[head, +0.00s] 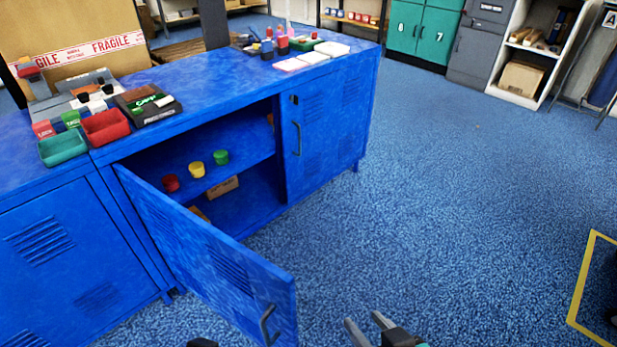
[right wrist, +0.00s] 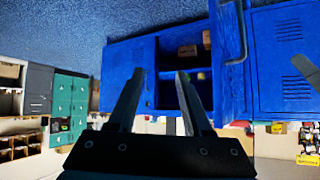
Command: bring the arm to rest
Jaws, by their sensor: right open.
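My right gripper (head: 364,321) is at the bottom of the head view, above the blue floor and to the right of the open cabinet door (head: 215,262). Its two fingers are apart with nothing between them. In the right wrist view the gripper (right wrist: 161,73) is also open and empty, with the blue cabinet (right wrist: 128,68) upside down beyond it. My left gripper's fingers do not show; a small dark part at the bottom edge of the head view is too cut off to identify.
The cabinet (head: 330,130) has its left door swung out towards me. Red (head: 171,183), yellow (head: 197,170) and green (head: 221,157) cups stand on its shelf. Trays and small items cover parts of its top.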

